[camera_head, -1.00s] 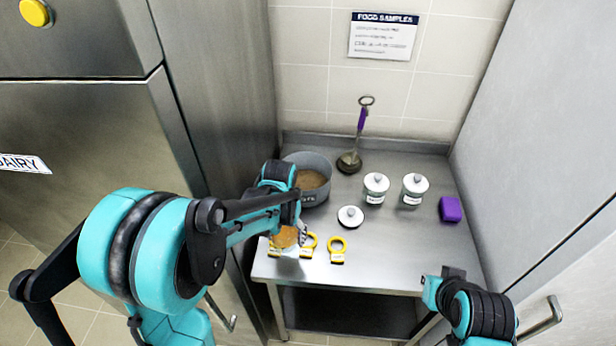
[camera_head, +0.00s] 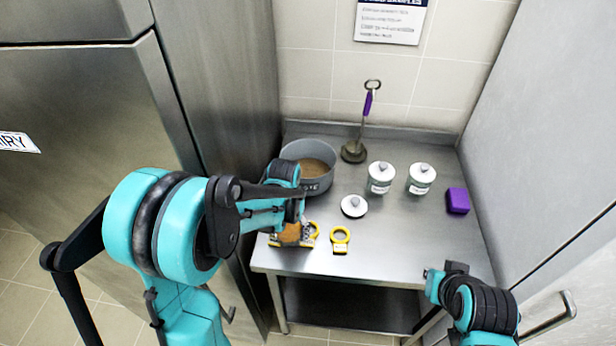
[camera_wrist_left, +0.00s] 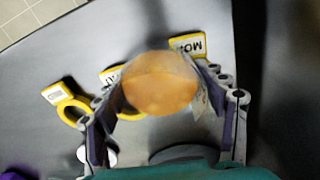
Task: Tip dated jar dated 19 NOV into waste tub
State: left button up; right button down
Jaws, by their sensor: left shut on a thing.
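My left gripper (camera_head: 291,222) is shut on an open jar (camera_head: 290,235) with orange-brown contents, at the table's front left. In the left wrist view the jar (camera_wrist_left: 160,84) sits between both fingers, seen from above; its date cannot be read. A grey tub (camera_head: 318,187), its label partly hidden and ending in "STE", stands just behind the gripper with brown matter inside. A loose white lid (camera_head: 354,206) lies right of the jar. Two lidded white jars (camera_head: 381,178) (camera_head: 420,180) stand further right, their labels too small to read. My right gripper (camera_head: 434,284) is near the front right edge, its fingers unclear.
Yellow ring tags lie by the held jar, one (camera_head: 340,240) to its right; one tag (camera_wrist_left: 187,45) shows "MO" in the wrist view. The middle front of the table (camera_head: 390,235) is clear.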

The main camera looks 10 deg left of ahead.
pick_arm(q)
jog(key=shift+o, duration=0.5)
jog(key=shift+s+d+f, duration=0.1)
jog(key=shift+s+f, duration=0.15)
jog(key=shift+f, duration=0.2)
jog(key=shift+o, duration=0.7)
jog(key=shift+w+f, duration=0.1)
jog(key=shift+w, duration=0.05)
jog(key=shift+r, duration=0.2)
jog(key=shift+c, duration=0.4)
